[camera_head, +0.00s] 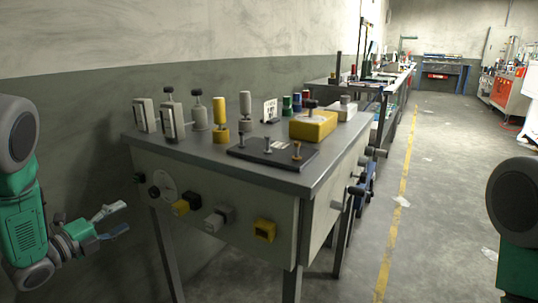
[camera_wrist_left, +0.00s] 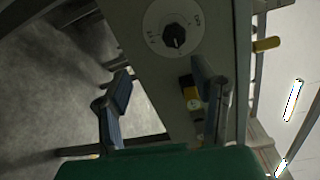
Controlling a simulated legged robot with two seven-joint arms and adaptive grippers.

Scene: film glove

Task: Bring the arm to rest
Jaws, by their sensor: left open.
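My left arm comes in from the left in the head view. Its gripper (camera_head: 112,222) is open and empty, left of the workbench (camera_head: 212,184) and below the level of its top. In the left wrist view, the open fingers (camera_wrist_left: 160,95) are apart with nothing between them. Beyond them is the bench's front panel with a round dial and black knob (camera_wrist_left: 174,36). On the right of the head view, part of my right arm shows. Its gripper is out of view.
The bench top carries a yellow box (camera_head: 313,126), a black plate with small levers (camera_head: 272,152) and several upright handles. Knobs and levers stick out of the front and right sides.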

